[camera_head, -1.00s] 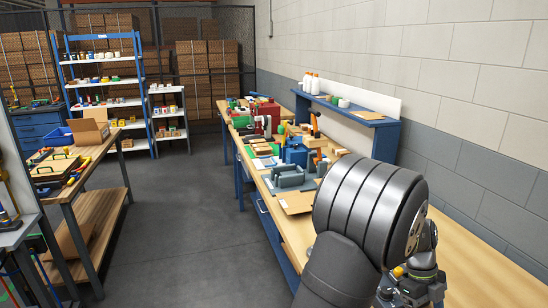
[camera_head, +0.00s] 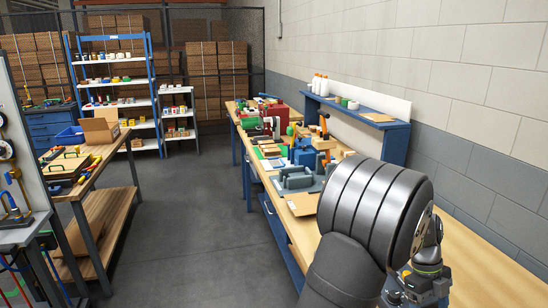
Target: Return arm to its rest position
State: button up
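My own arm fills the lower right of the head view, with a large dark grey, ribbed joint in front of the long wooden workbench (camera_head: 318,228). Past that joint, at the lower right, a smaller dark wrist part with a yellow-green ring shows over the bench. My gripper's fingers cannot be made out, so whether it is open or shut, or holds anything, does not show.
The bench carries grey blocks (camera_head: 296,178), a cardboard sheet (camera_head: 302,204) and a red machine (camera_head: 274,118). A blue shelf (camera_head: 360,114) stands along its wall side. A second wooden bench (camera_head: 110,150) is at left. The grey floor (camera_head: 200,215) between them is clear.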

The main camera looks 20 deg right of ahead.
jog(key=v, duration=0.7)
jog(key=x, duration=1.1)
jog(key=shift+f, duration=0.15)
notch_tip(320, 180, up, 4)
jog(key=shift+f, duration=0.15)
jog(key=s+a+r, duration=0.2)
jog(key=s+r, duration=0.5)
jog(key=s, duration=0.4)
jog(key=w+d+r+n+t+h, duration=0.1)
jog(key=w+d+n+t, duration=0.1)
jog(key=w+n, duration=0.7)
jog(key=w+d+r+n+t+h, duration=0.2)
jog(key=w+n, duration=0.8)
jog(key=w, duration=0.6)
jog(key=shift+d+r+n+t+h, duration=0.3)
jog(key=shift+d+t, duration=0.55)
jog(key=shift+t, duration=0.05)
